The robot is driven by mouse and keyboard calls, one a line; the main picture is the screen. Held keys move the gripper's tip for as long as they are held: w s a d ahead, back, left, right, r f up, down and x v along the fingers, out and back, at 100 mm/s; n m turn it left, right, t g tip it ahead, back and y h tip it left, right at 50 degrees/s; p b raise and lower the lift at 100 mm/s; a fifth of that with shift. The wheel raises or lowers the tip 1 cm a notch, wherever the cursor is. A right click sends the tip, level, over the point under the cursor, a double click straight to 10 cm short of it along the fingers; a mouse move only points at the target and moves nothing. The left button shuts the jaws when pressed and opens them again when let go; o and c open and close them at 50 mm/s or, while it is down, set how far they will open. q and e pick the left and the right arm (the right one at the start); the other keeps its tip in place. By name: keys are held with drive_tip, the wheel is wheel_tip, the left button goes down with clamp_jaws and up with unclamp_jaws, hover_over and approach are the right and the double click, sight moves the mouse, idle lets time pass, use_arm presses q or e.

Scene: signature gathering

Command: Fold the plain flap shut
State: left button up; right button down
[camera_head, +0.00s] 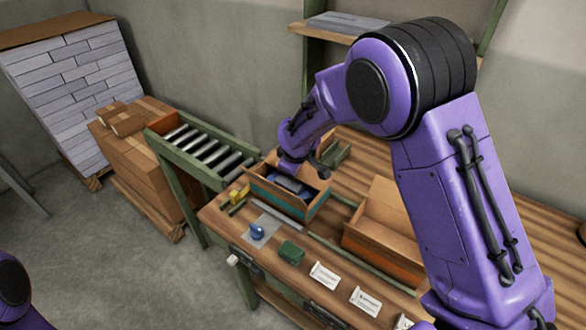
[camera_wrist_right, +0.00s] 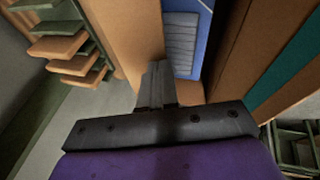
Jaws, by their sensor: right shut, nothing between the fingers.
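An open cardboard box with a teal stripe (camera_head: 282,203) stands on the workbench in the head view, with a blue and grey item (camera_head: 290,185) inside. In the right wrist view, the item (camera_wrist_right: 182,40) lies just beyond my right gripper (camera_wrist_right: 157,82). A plain tan cardboard panel (camera_wrist_right: 125,40), likely a flap, stands just left of the fingers, and the teal-striped side (camera_wrist_right: 285,65) is to the right. My right gripper is shut and empty at the box; I cannot tell whether it touches the cardboard. My left gripper is out of view.
A second open box (camera_head: 385,228) stands to the right. A green block (camera_head: 291,252), a blue object (camera_head: 257,231) and white cards (camera_head: 325,275) lie along the front of the bench. A roller conveyor (camera_head: 205,150) meets the bench at left.

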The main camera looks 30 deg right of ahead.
drive_tip(key=shift+w+d+r+p, duration=0.3)
drive_tip(key=shift+d+r+p, duration=0.1)
drive_tip(key=shift+d+p, duration=0.25)
drive_tip(key=shift+r, duration=0.25)
wheel_tip(320, 180, up, 5)
drive_tip(key=p, duration=0.5)
drive_tip(key=shift+w+f, duration=0.1)
drive_tip(key=shift+s+a+r+b, duration=0.25)
drive_tip(key=shift+s+b, duration=0.25)
drive_tip(key=shift+b, duration=0.7)
drive_tip(key=b+v, duration=0.1)
drive_tip(key=v, duration=0.6)
drive_tip(key=shift+s+a+r+b, duration=0.25)
drive_tip(key=shift+s+a+b, duration=0.05)
drive_tip(key=shift+s+a, duration=0.1)
